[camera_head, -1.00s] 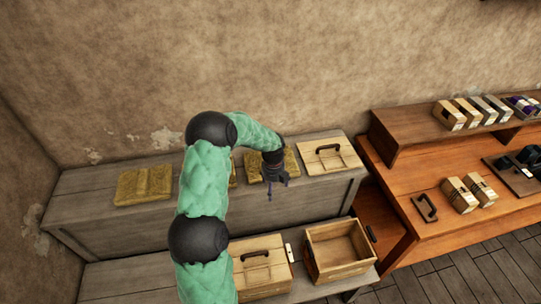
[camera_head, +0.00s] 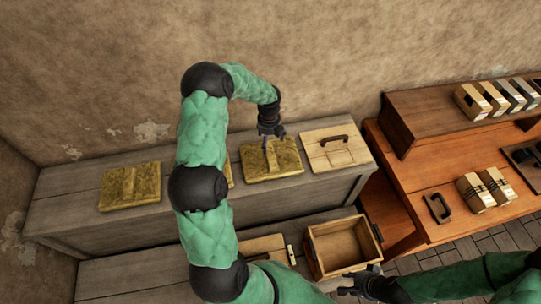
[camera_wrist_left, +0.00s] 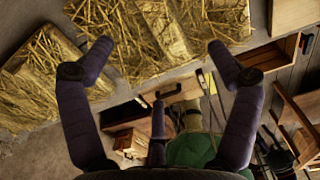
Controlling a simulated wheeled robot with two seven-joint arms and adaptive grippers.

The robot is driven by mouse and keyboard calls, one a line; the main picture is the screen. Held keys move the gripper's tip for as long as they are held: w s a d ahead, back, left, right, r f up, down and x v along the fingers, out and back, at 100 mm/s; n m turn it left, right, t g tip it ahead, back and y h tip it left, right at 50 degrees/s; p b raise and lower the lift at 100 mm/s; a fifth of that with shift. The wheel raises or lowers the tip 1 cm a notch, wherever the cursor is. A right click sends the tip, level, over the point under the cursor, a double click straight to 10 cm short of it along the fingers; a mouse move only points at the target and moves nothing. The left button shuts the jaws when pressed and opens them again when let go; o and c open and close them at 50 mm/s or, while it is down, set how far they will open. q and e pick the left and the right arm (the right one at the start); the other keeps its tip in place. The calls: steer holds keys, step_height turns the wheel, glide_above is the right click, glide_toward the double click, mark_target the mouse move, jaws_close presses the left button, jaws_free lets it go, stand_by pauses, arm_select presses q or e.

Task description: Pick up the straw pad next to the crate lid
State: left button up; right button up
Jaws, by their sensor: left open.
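The crate lid (camera_head: 334,148) is a pale wooden panel with a dark handle, lying on the grey bench's right end. The straw pad (camera_head: 285,160), yellow with a raised middle strip, lies just left of it. My left gripper (camera_head: 271,133) is over this pad's back edge, open and empty. In the left wrist view the same pad (camera_wrist_left: 125,40) shows beyond and between my spread fingertips (camera_wrist_left: 158,50); I cannot tell whether they touch it.
Another straw pad (camera_head: 130,186) lies at the bench's left; one more is mostly hidden behind my left arm. An open crate (camera_head: 312,252) and a partly hidden lidded crate (camera_head: 262,246) stand on the lower bench (camera_head: 130,280). An orange table (camera_head: 420,180) with boxes stands right.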

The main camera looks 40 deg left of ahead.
arm_select(q)
glide_above(268, 155)
step_height(268, 155, down, 5)
steer(key=shift+w+d+r, duration=0.15)
steer(key=shift+r, duration=0.05)
steer(key=f+p, duration=0.1)
steer(key=f, duration=0.4)
steer(key=shift+s, duration=0.2)
steer(key=c, duration=1.5)
